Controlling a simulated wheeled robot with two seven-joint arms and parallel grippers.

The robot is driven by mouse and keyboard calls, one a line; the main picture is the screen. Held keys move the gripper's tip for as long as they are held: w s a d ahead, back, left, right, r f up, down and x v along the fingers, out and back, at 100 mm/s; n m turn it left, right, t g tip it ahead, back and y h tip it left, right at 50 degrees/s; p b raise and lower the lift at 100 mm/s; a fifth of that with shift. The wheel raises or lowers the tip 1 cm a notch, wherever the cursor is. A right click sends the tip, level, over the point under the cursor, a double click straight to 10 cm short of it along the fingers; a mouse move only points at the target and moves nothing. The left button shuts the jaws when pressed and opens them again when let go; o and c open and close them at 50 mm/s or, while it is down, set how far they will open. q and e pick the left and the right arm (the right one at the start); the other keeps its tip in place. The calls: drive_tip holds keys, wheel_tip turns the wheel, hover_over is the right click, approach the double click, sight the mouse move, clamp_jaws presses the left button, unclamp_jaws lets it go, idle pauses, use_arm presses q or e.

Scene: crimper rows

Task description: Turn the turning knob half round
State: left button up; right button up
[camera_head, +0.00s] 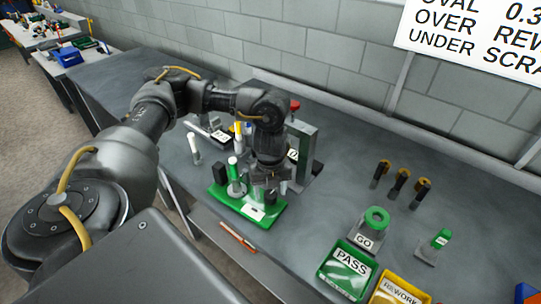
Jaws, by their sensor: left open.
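My left gripper (268,186) points down over the right part of a green base plate (259,213) on the bench. It is open, and its fingers are small and dark here. A post with a green top (233,168) and a dark block stand on the left of the plate, beside the gripper. A red-topped part (295,105) shows behind my wrist. I cannot tell which part is the turning knob; my gripper and wrist hide part of the fixture. My right gripper is not in view.
A green PASS tray (322,271) and a yellow REWORK tray (375,297) stand at the front right. A GO gauge with a green ring (376,219) and several black-and-brown pegs (399,183) are behind them. A grey upright (301,150) stands close behind my gripper.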

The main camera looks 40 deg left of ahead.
use_arm(q)
drive_tip(key=shift+f, duration=0.4)
drive_tip(key=c, duration=1)
